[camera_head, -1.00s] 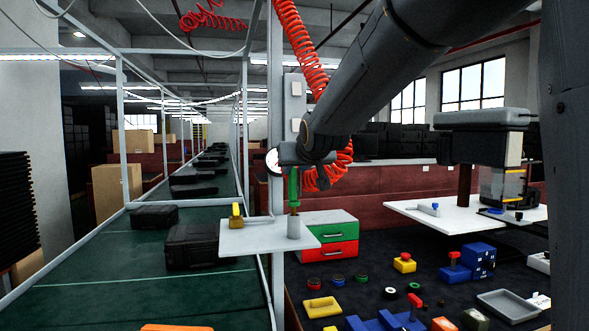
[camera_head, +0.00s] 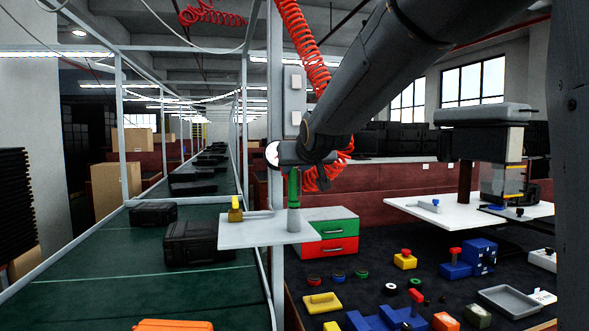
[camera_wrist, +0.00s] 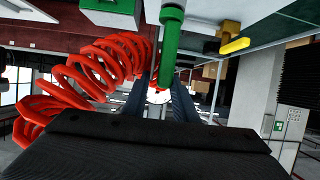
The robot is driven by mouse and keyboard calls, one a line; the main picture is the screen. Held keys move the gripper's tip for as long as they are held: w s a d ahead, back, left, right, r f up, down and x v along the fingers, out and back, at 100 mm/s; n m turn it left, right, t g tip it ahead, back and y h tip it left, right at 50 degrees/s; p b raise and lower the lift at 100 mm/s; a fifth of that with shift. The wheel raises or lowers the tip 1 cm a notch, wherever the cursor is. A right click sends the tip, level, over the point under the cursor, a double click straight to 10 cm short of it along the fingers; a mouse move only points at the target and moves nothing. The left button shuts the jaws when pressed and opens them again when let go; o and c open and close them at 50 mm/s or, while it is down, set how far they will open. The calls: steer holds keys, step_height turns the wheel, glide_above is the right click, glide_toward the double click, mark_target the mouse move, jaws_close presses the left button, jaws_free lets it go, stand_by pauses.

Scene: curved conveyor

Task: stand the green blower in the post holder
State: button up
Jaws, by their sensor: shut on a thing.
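The green blower (camera_head: 293,187) is upright above a small white shelf in the head view. Its lower end meets the top of the grey post holder (camera_head: 294,221), and its tip is hidden, seemingly inside the holder. My gripper (camera_wrist: 161,88) is shut on the blower's upper part, with a dark finger on either side in the wrist view. In the head view the fingers are small and partly hidden by my wrist.
The white shelf (camera_head: 262,235) also carries a yellow-handled item (camera_head: 235,211) left of the holder. A green conveyor (camera_head: 120,285) with black cases runs along the left. A red coiled hose (camera_head: 302,50) hangs behind my arm. Green and red drawers (camera_head: 333,241) stand behind the shelf.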

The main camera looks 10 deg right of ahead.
steer(key=shift+f, duration=0.3)
steer(key=o, duration=0.9)
steer(key=shift+c, duration=0.2)
steer(key=v, duration=0.7)
steer(key=shift+s+r+b, duration=0.2)
steer(key=shift+s+b, duration=0.15)
steer(key=shift+b, duration=0.1)
steer(key=s+f+g, duration=0.2)
steer(key=f, duration=0.6)
steer(key=s+f+g, duration=0.2)
steer(key=s+f, duration=0.1)
steer(key=f, duration=0.5)
steer(key=s+f+g, duration=0.9)
steer(key=s+f, duration=1.4)
steer(key=f, duration=0.1)
steer(key=shift+a+f, duration=0.2)
